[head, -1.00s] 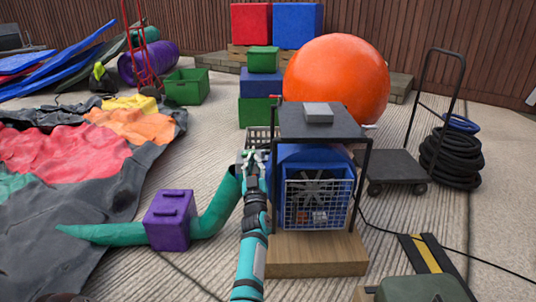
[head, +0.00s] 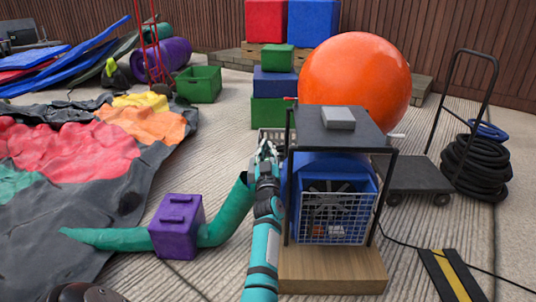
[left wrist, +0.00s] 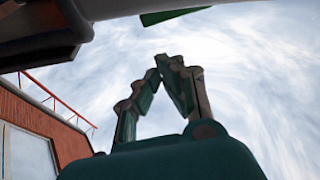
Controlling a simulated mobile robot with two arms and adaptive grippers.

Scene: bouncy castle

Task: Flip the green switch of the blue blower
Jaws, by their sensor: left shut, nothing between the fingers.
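The blue blower (head: 352,166) stands on a wooden base (head: 332,268), inside a black frame with a dark top (head: 345,140). A white wire grille covers its front, with a fan behind it. I cannot make out the green switch in the head view. My left gripper (head: 267,148) is shut and empty, pointing away from me just left of the frame. In the left wrist view its fingertips (left wrist: 168,58) meet against the sky. A green piece (left wrist: 174,15) shows at the top edge there; I cannot tell what it is. My right gripper is not in view.
A large orange ball (head: 355,80) and stacked colored boxes stand behind the blower. A teal tube (head: 228,220) with a purple block (head: 177,225) lies left of my arm. A cart (head: 420,175) and a black hose coil (head: 476,168) are right. A cable crosses the right floor.

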